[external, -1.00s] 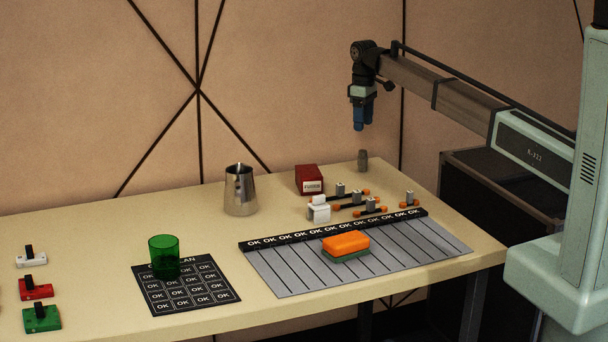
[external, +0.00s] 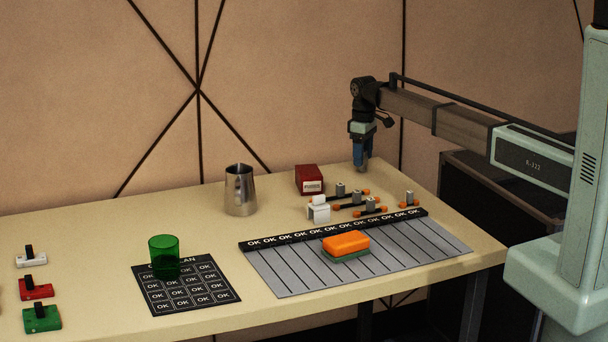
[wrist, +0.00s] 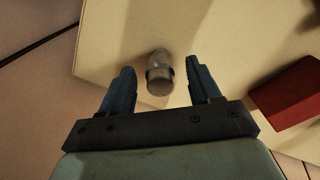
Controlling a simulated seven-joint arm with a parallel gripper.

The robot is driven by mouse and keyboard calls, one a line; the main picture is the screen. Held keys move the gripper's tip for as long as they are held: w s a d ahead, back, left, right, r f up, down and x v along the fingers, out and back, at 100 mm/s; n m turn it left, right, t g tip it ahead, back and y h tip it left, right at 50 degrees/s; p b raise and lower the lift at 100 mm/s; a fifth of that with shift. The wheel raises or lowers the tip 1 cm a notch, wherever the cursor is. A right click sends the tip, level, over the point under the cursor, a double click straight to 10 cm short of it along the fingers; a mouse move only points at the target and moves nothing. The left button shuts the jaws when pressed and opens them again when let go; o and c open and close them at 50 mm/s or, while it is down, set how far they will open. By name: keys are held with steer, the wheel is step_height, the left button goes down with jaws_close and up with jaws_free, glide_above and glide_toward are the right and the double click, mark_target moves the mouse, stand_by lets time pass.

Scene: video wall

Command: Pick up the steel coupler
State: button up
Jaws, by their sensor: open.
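The steel coupler is a small grey metal cylinder standing upright near the far right corner of the table. In the wrist view the coupler (wrist: 160,74) lies between the two blue fingers, with a gap on each side. My gripper (wrist: 157,84) is open around it. In the external view my gripper (external: 362,164) points down at the table's back corner, and its fingers hide most of the coupler. I cannot tell whether the fingertips touch the table.
A red box (external: 309,180) stands left of my gripper; it also shows in the wrist view (wrist: 290,94). In front are a white block (external: 319,212) and several small orange-ended parts (external: 352,200). A metal pitcher (external: 240,190) stands further left. The table's back edge is close.

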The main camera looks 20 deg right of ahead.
steer(key=c, duration=1.1)
steer(key=shift+c, duration=0.2)
